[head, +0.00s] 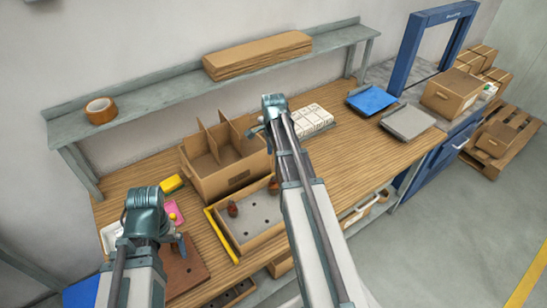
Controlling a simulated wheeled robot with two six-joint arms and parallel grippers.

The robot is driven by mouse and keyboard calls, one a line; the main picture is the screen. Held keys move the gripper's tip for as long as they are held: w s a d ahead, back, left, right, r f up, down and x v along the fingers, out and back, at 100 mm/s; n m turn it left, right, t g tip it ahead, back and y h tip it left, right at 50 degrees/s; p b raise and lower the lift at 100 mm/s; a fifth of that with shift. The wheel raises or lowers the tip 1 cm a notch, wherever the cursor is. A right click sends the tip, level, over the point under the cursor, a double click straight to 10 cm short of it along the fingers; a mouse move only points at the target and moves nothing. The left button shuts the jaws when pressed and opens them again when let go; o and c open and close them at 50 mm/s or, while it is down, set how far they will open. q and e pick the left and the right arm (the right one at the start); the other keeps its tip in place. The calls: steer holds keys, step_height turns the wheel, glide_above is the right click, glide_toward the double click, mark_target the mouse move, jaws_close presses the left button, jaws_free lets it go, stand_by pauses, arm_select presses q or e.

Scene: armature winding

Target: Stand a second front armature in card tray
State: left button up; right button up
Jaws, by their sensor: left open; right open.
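The card tray (246,245) is a shallow cardboard tray with dark round holes in its floor, lying near the front of the wooden bench. One small reddish-brown armature (232,208) stands at its left back. Another reddish-brown piece (273,187) shows at its right back, close to my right arm, which hides the tray's right end. My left gripper (181,246) is open above a brown board (188,268) with holes, left of the tray; its fingertips are hard to make out. My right gripper (256,133) is open beside the divided cardboard box, well behind the tray.
The divided box (225,178) stands behind the tray. A yellow strip (220,235) runs along the tray's left side. White blocks (310,118) sit right of my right gripper. Blue (371,99) and grey (408,122) trays lie farther right.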

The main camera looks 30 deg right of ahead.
step_height(320, 180, up, 10)
steer(key=p, duration=0.8)
steer(key=shift+p, duration=0.4)
step_height(320, 180, up, 8)
steer(key=p, duration=0.7)
steer(key=shift+f, duration=0.25)
steer(key=shift+f, duration=0.15)
step_height(320, 180, down, 8)
steer(key=b, duration=0.7)
steer(key=shift+r, duration=0.25)
step_height(320, 180, down, 18)
steer(key=b, duration=1.8)
steer(key=shift+r, duration=0.15)
steer(key=shift+a+r, duration=0.1)
